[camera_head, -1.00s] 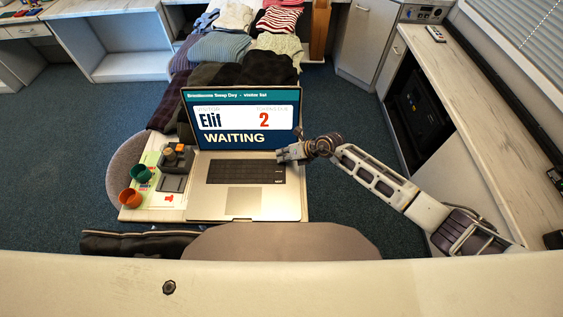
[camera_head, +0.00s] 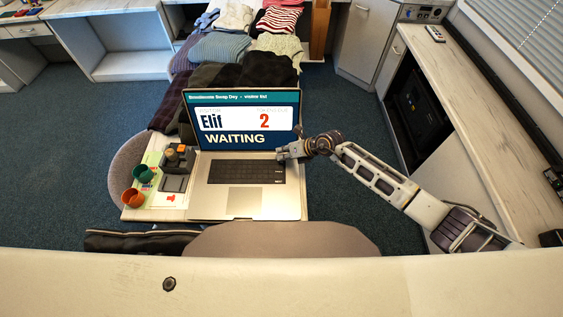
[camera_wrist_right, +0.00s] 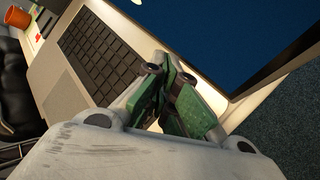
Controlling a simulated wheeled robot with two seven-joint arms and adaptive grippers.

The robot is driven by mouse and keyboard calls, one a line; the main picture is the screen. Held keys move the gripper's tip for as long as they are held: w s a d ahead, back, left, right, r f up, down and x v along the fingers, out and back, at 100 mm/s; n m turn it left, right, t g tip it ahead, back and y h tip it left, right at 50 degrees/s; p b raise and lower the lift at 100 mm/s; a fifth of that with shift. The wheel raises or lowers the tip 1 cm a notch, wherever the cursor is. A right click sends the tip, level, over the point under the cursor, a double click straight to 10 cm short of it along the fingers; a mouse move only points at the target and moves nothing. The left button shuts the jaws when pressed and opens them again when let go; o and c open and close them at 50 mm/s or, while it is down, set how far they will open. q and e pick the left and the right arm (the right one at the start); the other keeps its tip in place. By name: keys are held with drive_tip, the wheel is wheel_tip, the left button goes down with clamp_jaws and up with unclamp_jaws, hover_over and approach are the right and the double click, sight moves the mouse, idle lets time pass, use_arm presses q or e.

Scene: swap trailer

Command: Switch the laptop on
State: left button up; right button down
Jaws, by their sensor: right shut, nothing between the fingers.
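The laptop (camera_head: 276,205) stands open on a small table, its screen (camera_head: 243,120) lit and showing "Elif", "2" and "WAITING". My right gripper (camera_head: 283,155) is at the upper right corner of the keyboard, near the screen's hinge. In the right wrist view the gripper (camera_wrist_right: 176,88) is shut and empty, with its fingertips over the edge of the keyboard (camera_wrist_right: 100,55). The fingers hide the key beneath them, and I cannot tell whether they touch it. My left gripper is not in view.
Left of the laptop are a stamp-like object (camera_head: 178,158) on the table, a green cup (camera_head: 143,174) and an orange cup (camera_head: 133,197). Folded clothes (camera_head: 220,48) lie behind the screen. A counter (camera_head: 490,105) runs along the right. Carpet is free between.

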wheel_tip(320, 180, up, 5)
drive_tip(key=p, duration=0.4)
drive_tip(key=shift+p, duration=0.3)
idle(0.8)
